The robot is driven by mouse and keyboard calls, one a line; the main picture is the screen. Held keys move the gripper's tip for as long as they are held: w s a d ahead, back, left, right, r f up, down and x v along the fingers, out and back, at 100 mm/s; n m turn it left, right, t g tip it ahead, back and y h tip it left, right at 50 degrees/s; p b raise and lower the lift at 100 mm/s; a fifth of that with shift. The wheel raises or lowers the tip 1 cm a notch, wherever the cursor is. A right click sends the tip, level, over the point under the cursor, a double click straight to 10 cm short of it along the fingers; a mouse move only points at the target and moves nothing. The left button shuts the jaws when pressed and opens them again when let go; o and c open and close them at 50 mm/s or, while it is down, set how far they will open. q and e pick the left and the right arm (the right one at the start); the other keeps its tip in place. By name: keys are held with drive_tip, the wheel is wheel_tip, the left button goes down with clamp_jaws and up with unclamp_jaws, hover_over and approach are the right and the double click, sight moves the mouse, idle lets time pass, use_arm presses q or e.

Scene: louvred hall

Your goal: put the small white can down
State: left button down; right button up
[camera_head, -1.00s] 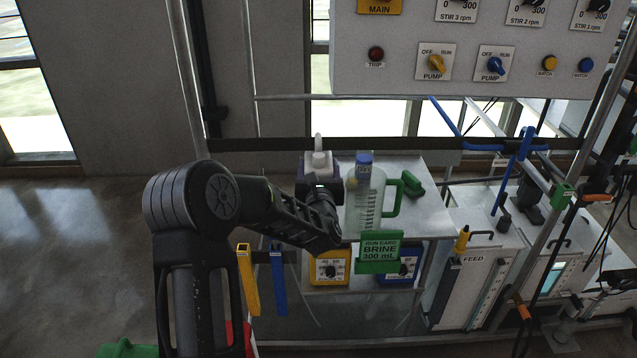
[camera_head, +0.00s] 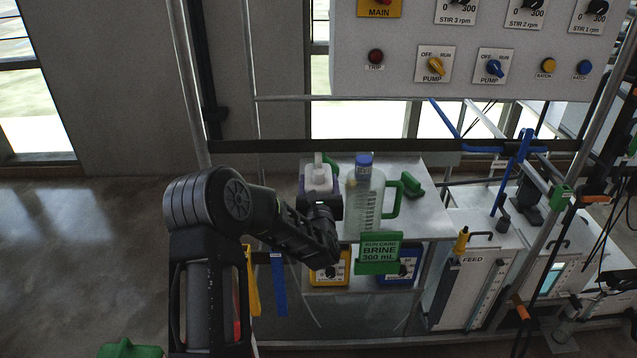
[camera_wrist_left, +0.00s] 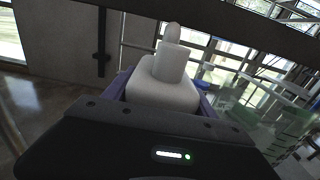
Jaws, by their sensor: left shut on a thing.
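The small white can (camera_head: 318,179), with a narrow spout or neck on top, is held upright in my left gripper (camera_head: 321,197) in the head view. Purple finger parts lie on both sides of it. In the left wrist view the can (camera_wrist_left: 163,88) stands between the fingers, above the dark gripper body. The can is over the left part of a pale bench top (camera_head: 428,213), left of a clear jug. Its base is hidden, so I cannot tell whether it touches the top. My right gripper is out of view.
The clear jug (camera_head: 364,205), with a blue cap and green handle, stands close right of the can. A green sign reading "BRINE 300 mL" (camera_head: 380,252) is at the front edge. A green item (camera_head: 412,185) lies behind right. The right front of the top is bare.

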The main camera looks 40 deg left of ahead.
use_arm(q)
drive_tip(key=shift+r, duration=0.1)
drive_tip(key=shift+c, duration=1.4)
unclamp_jaws()
drive_tip(key=shift+f, duration=0.2)
drive_tip(key=shift+r, duration=0.1)
drive_tip(key=shift+s+d, duration=0.1)
drive_tip(key=b+v, duration=0.3)
drive_tip(key=v, duration=0.8)
drive_tip(key=shift+s+d, duration=0.25)
drive_tip(key=shift+s, duration=0.05)
